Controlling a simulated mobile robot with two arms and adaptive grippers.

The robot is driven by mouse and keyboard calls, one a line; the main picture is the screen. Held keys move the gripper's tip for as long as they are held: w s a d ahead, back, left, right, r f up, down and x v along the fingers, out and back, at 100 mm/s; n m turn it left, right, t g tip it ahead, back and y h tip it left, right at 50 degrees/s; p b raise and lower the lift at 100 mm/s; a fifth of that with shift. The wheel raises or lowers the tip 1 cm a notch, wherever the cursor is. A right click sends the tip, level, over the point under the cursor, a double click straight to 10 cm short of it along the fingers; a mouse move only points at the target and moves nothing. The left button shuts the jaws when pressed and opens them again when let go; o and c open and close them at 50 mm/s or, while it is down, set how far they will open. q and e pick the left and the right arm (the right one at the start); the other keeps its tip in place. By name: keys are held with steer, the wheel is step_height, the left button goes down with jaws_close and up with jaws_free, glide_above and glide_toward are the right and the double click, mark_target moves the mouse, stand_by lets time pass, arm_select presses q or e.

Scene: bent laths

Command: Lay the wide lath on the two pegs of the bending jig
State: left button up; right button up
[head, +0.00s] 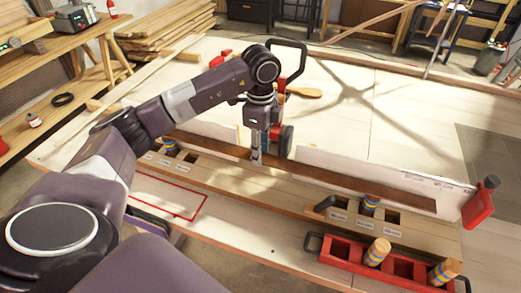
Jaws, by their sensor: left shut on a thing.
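A long dark brown lath (345,186) runs across the middle of the head view, along the far side of the pale wooden bending jig (262,188). My left gripper (256,160) points down and is shut on the lath near its middle. The jig has labelled dark slots. One striped peg (171,147) stands near its left end and another striped peg (370,203) toward its right. The lath shows just beyond both pegs; I cannot tell its height above the jig. My right gripper is not in view.
A red tray (342,250) with two striped pegs stands at the near right. A red clamp (480,205) is at the right end of a pale upright strip (375,172) behind the lath. A red outline (165,199) marks the bench at near left. The far bench top is mostly clear.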

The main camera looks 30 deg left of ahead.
arm_select(q)
steer(key=shift+f+b, duration=0.3)
steer(key=shift+f, duration=0.1)
steer(key=o, duration=1.3)
steer(key=shift+o, duration=0.9)
steer(key=shift+r, duration=0.1)
steer(key=shift+r+p, duration=1.4)
steer(key=shift+r, duration=0.3)
steer(key=shift+r+p, duration=0.85)
steer(key=shift+r, duration=0.35)
step_height(320, 180, up, 7)
steer(key=p, duration=0.5)
